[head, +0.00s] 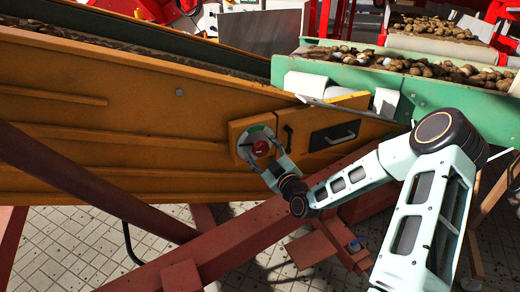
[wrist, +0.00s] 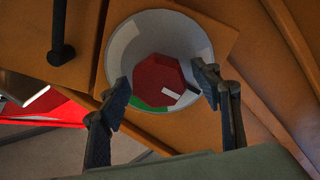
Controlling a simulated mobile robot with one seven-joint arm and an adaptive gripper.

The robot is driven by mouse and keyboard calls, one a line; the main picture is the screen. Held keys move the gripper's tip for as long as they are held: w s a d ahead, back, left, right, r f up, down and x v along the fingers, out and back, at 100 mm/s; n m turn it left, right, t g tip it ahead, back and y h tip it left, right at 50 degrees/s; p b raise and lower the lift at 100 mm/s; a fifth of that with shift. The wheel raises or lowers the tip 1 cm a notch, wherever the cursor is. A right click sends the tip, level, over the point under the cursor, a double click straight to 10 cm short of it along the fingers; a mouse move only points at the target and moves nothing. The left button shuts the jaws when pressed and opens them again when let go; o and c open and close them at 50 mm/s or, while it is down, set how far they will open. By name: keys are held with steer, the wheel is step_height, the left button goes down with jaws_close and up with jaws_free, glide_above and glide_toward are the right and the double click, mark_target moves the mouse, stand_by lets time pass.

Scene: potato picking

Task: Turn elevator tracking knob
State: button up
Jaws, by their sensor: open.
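The elevator tracking knob (wrist: 157,80) is a red, many-sided knob with a white mark, set in a round pale dial with a green patch. In the head view the red knob (head: 260,147) sits on a panel of the orange elevator side. My gripper (wrist: 162,85) is open, with one dark finger on each side of the knob in the wrist view. Whether the fingertips touch it cannot be told. In the head view my gripper (head: 259,155) is at the dial, and its fingers partly cover the dial.
An orange panel with a dark door handle (head: 343,137) is right of the dial. A green conveyor (head: 455,105) with potatoes runs above right. Red-brown beams (head: 240,237) cross below my arm. A dark bar handle (wrist: 60,30) shows at the upper left in the wrist view.

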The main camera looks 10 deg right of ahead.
steer(key=c, duration=1.1)
steer(key=shift+c, duration=0.2)
steer(key=shift+m, duration=0.4)
steer(key=m+b, duration=0.1)
steer(key=m, duration=0.1)
steer(key=shift+m, duration=0.4)
steer(key=m, duration=0.4)
steer(key=shift+d+m, duration=0.15)
steer(key=shift+m, duration=0.15)
steer(key=m, duration=0.3)
steer(key=shift+w+m, duration=0.1)
steer(key=shift+m, duration=0.2)
steer(key=shift+d+m, duration=0.1)
steer(key=shift+m, duration=1.8)
